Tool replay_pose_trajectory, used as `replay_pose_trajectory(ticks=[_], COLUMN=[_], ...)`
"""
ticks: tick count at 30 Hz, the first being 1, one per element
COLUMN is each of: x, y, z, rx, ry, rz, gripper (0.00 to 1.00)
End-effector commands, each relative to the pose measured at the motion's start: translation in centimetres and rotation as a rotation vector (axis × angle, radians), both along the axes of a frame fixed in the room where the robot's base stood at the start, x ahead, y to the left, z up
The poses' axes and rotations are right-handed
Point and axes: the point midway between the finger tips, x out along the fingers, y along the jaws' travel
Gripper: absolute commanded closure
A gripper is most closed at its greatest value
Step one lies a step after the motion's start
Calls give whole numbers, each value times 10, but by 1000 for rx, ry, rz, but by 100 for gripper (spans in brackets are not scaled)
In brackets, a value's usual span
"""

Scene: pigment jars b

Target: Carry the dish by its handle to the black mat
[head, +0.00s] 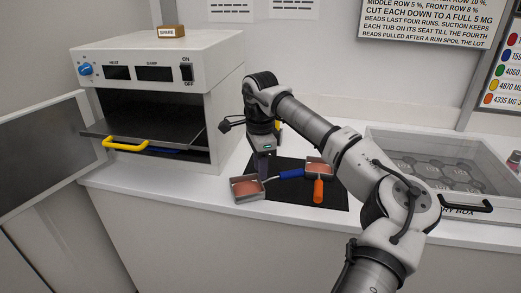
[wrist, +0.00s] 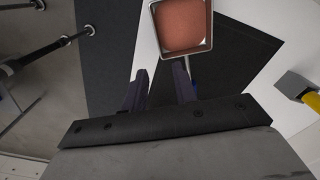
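A square metal dish (head: 247,189) with reddish-brown contents sits on the white counter at the left edge of the black mat (head: 283,202). Its blue handle (head: 291,173) reaches right, over the mat. My gripper (head: 262,172) is low, just behind this dish. In the wrist view the dish (wrist: 183,27) is at the top. Its thin stem and a bit of blue handle (wrist: 195,84) show by the right finger, which hides part of them. My gripper (wrist: 158,88) is open, with nothing seen between the fingers. Whether a finger touches the handle cannot be told.
A second similar dish (head: 320,163) with an orange handle (head: 318,190) is on the mat, close to the blue handle's end. An oven (head: 160,75) with an open door and a yellow-handled tray (head: 125,145) stands left. A clear-lidded box (head: 430,165) stands right.

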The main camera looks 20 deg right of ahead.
Motion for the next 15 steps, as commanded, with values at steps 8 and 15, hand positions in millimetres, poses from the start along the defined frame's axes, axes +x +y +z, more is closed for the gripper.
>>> replay_pose_trajectory(ticks=[8, 15], x=[-1, 0], y=[1, 1], z=[-53, -81], rx=[4, 2], ry=[3, 1], rz=[1, 0], gripper=[72, 72])
